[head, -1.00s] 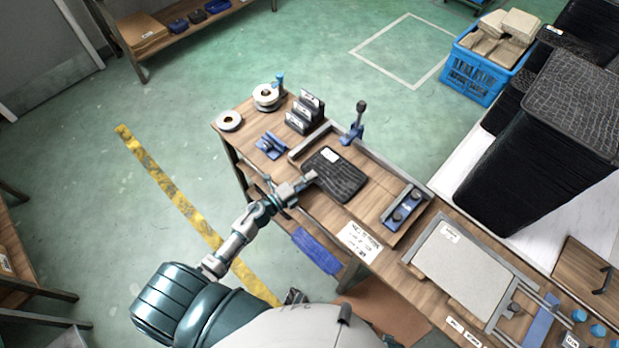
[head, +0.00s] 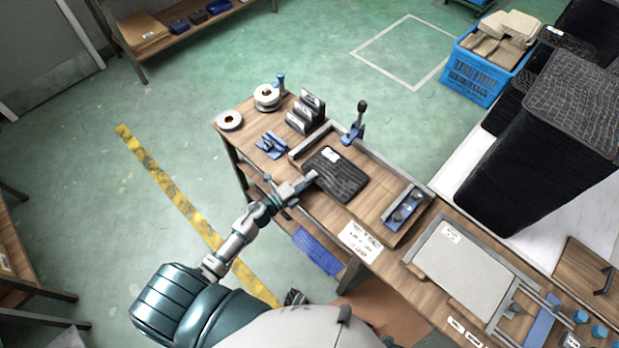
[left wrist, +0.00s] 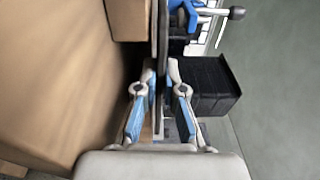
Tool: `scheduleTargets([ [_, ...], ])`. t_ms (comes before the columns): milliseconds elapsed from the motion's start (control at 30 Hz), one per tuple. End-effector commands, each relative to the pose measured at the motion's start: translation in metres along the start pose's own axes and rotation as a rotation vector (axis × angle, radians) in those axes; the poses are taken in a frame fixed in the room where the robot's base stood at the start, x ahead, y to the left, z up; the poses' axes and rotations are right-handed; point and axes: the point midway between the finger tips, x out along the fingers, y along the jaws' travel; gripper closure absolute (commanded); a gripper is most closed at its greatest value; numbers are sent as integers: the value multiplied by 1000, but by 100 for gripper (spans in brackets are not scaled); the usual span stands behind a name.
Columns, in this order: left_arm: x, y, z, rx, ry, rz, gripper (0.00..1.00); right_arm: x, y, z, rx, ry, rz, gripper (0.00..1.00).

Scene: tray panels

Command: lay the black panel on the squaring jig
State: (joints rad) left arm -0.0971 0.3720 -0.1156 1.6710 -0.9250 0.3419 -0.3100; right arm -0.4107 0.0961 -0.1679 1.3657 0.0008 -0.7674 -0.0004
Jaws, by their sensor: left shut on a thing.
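The black panel (head: 342,180) is a dark textured slab with a white label, seen within the outline of the squaring jig. The squaring jig (head: 386,158) is a wooden board with grey fences on its far sides. My left gripper (head: 311,178) is shut on the panel's near left edge. In the left wrist view the fingers (left wrist: 160,75) pinch the panel (left wrist: 162,40), seen edge-on as a thin dark strip. It runs beside the wood surface there. I cannot tell whether the panel touches the jig board. My right gripper is not in view.
A blue clamp (head: 354,128) stands at the jig's far corner, and a blue block with knobs (head: 405,205) at its right end. Label holders (head: 305,112) and tape rolls (head: 267,97) sit far left. A grey panel (head: 465,270) lies at right, before tall black stacks (head: 545,150).

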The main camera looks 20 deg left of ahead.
Motion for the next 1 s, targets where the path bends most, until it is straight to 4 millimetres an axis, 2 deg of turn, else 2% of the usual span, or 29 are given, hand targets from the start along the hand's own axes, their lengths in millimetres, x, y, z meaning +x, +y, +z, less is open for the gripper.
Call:
scheduleTargets([
  [33,-5,18,-6,-6,3,30,87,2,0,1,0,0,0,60],
  [133,-4,18,-6,-6,3,30,63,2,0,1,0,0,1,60],
  [400,-5,18,-6,-6,3,31,63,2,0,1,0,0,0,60],
  [533,-12,18,-6,-6,3,31,63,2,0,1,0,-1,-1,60],
  [1000,-107,6,-2,-2,-2,10,63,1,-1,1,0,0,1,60],
])
